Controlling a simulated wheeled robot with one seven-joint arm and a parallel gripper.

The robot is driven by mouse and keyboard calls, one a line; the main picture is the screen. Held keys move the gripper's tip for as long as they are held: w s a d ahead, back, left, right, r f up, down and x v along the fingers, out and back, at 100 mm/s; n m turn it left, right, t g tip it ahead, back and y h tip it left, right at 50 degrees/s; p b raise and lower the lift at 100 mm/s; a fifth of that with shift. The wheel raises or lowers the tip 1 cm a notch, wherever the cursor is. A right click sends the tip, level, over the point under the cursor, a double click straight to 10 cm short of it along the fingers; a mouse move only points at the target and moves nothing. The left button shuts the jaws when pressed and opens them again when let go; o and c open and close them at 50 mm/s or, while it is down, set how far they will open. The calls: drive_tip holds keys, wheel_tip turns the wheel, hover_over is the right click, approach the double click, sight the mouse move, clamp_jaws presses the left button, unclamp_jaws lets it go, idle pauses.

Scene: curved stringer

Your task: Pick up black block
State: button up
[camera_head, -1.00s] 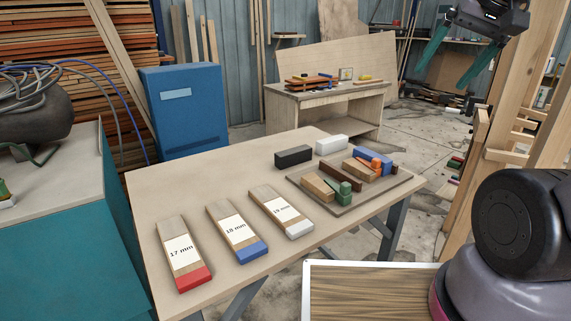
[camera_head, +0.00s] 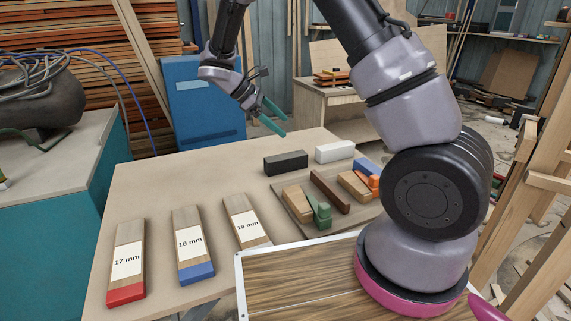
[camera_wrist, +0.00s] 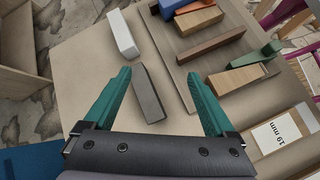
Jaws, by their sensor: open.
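The black block (camera_head: 286,162) lies on the wooden table (camera_head: 150,190), left of the white block (camera_head: 335,151) and behind the tray of blocks. In the wrist view the black block (camera_wrist: 148,92) appears dark grey and lies between my two green fingers, with clear gaps on both sides. My gripper (camera_head: 273,117) is open and empty, above and behind the black block in the head view. In the wrist view my gripper (camera_wrist: 158,80) points down toward the table, with the white block (camera_wrist: 123,34) just beyond the black one.
A tray (camera_head: 340,222) with several coloured and wooden blocks lies right of the black block; it also shows in the wrist view (camera_wrist: 178,62). Labelled sample boards, including the 17 mm board (camera_head: 127,262), lie at the front. The table's left part is clear.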

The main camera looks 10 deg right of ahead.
sight(284, 156)
drive_tip(key=w+a+f+n+t+h, duration=0.1)
drive_tip(key=a+f+n, duration=0.1)
drive_tip(key=f, duration=0.1)
drive_tip(key=w+a+f+n+t+h, duration=0.1)
drive_tip(key=a+f+n+h, duration=0.1)
drive_tip(key=f, duration=0.1)
drive_tip(key=w+a+f+n+h, duration=0.1)
drive_tip(key=a+f+n, duration=0.1)
drive_tip(key=f, duration=0.2)
drive_tip(key=shift+w+f+t, duration=0.1)
drive_tip(key=shift+t, duration=0.3)
drive_tip(key=shift+w+f+h, duration=0.1)
drive_tip(key=shift+f+h, duration=0.2)
drive_tip(key=shift+h, duration=0.1)
drive_tip(key=x, duration=1)
drive_tip(key=shift+w+d+f, duration=0.1)
drive_tip(key=shift+w+f, duration=0.15)
drive_tip(key=shift+f, duration=0.05)
clamp_jaws()
